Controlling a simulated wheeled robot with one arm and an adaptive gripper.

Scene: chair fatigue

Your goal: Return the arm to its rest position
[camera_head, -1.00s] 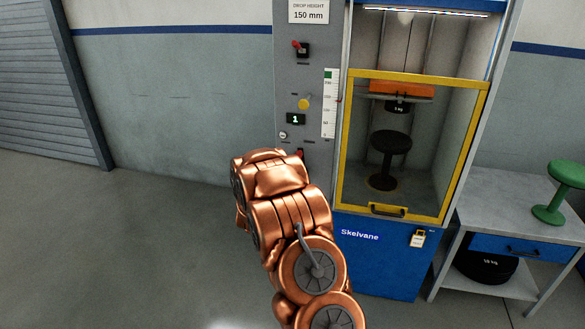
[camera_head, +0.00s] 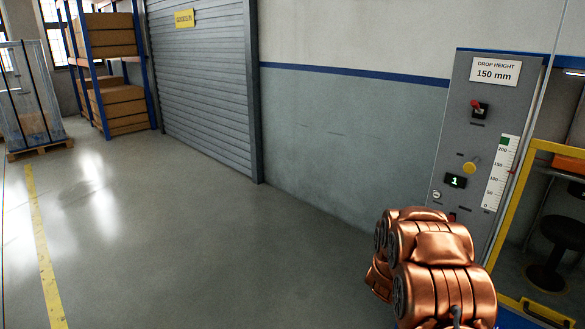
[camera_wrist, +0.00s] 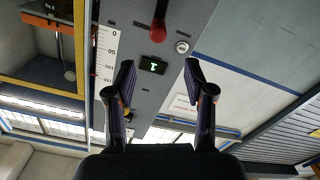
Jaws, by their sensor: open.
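My copper-coloured arm is folded at the lower right of the head view, in front of the test machine's grey control panel (camera_head: 470,130). My gripper (camera_wrist: 158,80) shows in the wrist view, its two dark fingers apart with nothing between them. In that view the panel appears upside down beyond the fingers, with a red control (camera_wrist: 158,30) and a small green display (camera_wrist: 153,64) between and above the fingertips. In the head view the gripper itself is hidden by the arm. I cannot tell whether the fingers touch the panel.
The yellow-framed machine door (camera_head: 520,205) stands at the right, with a dark stool (camera_head: 560,240) behind it. A grey roller shutter (camera_head: 205,90), shelving with brown boxes (camera_head: 115,105) and a wrapped pallet load (camera_head: 30,100) stand at the left. The floor (camera_head: 190,240) between is clear.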

